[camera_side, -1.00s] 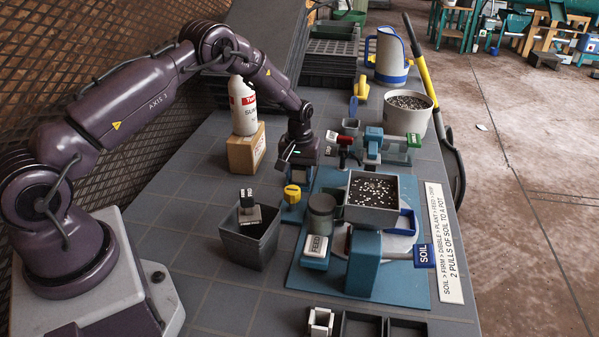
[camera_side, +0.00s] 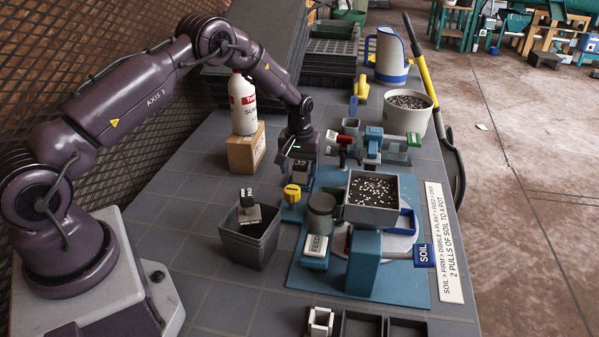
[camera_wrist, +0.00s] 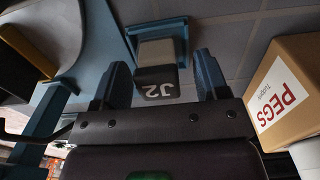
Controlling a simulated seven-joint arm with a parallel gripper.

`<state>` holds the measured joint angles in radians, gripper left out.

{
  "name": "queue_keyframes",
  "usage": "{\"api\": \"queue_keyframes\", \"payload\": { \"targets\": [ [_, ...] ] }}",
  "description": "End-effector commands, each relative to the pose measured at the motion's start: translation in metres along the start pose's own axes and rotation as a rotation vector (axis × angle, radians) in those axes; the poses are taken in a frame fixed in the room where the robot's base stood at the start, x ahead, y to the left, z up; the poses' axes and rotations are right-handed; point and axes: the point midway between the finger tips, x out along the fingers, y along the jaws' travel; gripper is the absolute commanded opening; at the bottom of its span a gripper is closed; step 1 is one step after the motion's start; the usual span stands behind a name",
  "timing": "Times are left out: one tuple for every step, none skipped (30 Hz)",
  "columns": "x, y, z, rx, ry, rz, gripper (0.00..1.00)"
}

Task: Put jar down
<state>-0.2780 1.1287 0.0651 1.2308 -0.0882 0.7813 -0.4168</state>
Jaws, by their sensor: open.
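The jar, a grey block-like container with a dark end marked J2 (camera_side: 300,171), stands upright beside the blue machine base, just below my gripper (camera_side: 297,152). In the wrist view the jar (camera_wrist: 158,62) sits at a small blue holder (camera_wrist: 182,24), between and beyond the fingertips. My gripper (camera_wrist: 161,78) is open, with a finger on each side and visible gaps to the jar. Nothing is held. The jar's underside is hidden.
A cardboard PEGS box (camera_side: 246,150) with a white bottle (camera_side: 242,105) on it stands to the left. A yellow knob (camera_side: 292,193), a FEED lever block (camera_side: 315,245) and a grey soil bin (camera_side: 372,200) are in front.

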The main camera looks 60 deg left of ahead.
Motion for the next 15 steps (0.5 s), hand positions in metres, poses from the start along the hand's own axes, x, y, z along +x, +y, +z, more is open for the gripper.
{"api": "queue_keyframes", "payload": {
  "targets": [
    [-0.012,0.001,-0.001,0.0,0.003,0.002,0.68],
    [-0.018,0.0,0.0,0.0,0.002,0.002,0.68],
    [-0.028,0.001,-0.001,0.0,0.004,0.002,0.68],
    [-0.034,0.001,-0.001,0.0,0.004,0.002,0.68],
    [-0.041,0.001,-0.001,0.0,0.004,0.002,0.68],
    [-0.05,0.0,0.0,0.0,0.004,0.002,0.68],
    [-0.056,0.0,0.0,0.0,0.003,0.002,0.68],
    [-0.062,0.0,0.0,0.0,0.003,0.002,0.68],
    [-0.07,0.0,0.0,0.0,0.003,0.001,0.68],
    [-0.075,0.0,0.0,0.0,0.002,0.001,0.68],
    [-0.081,0.0,0.0,0.0,0.003,0.001,0.68],
    [-0.086,0.0,0.0,0.0,0.002,0.001,0.68],
    [-0.09,0.0,0.0,0.0,0.001,0.0,0.68],
    [-0.094,0.0,0.0,0.0,0.002,0.0,0.68],
    [-0.097,0.0,0.0,0.0,0.001,0.0,0.68]
  ]
}}
